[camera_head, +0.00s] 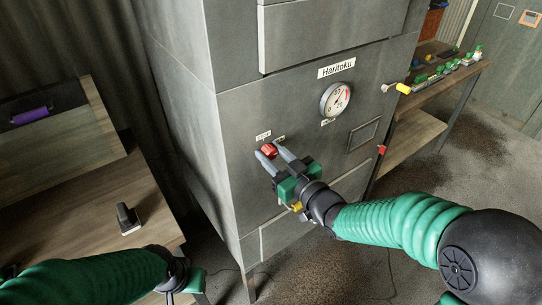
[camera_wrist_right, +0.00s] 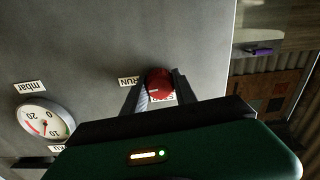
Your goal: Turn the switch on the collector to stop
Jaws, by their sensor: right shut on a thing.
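The collector (camera_head: 228,115) is a tall grey metal cabinet in the middle of the head view. Its red round switch (camera_head: 269,150) sits on the front face, below and left of the gauge. My right gripper (camera_head: 269,151) is shut on the red switch, one finger on each side. In the right wrist view the switch (camera_wrist_right: 159,84) shows between the fingers, with a "RUN" label (camera_wrist_right: 128,82) beside it and another label partly hidden. My left gripper (camera_head: 180,277) is at the bottom left of the head view, mostly cut off, so its jaw state is unclear.
A round gauge (camera_head: 335,99) is on the cabinet under a "Haritoku" label (camera_head: 337,68). A wooden table (camera_head: 85,200) with a dark block (camera_head: 128,218) stands at left. A bench (camera_head: 440,92) with green and yellow fittings stands at right.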

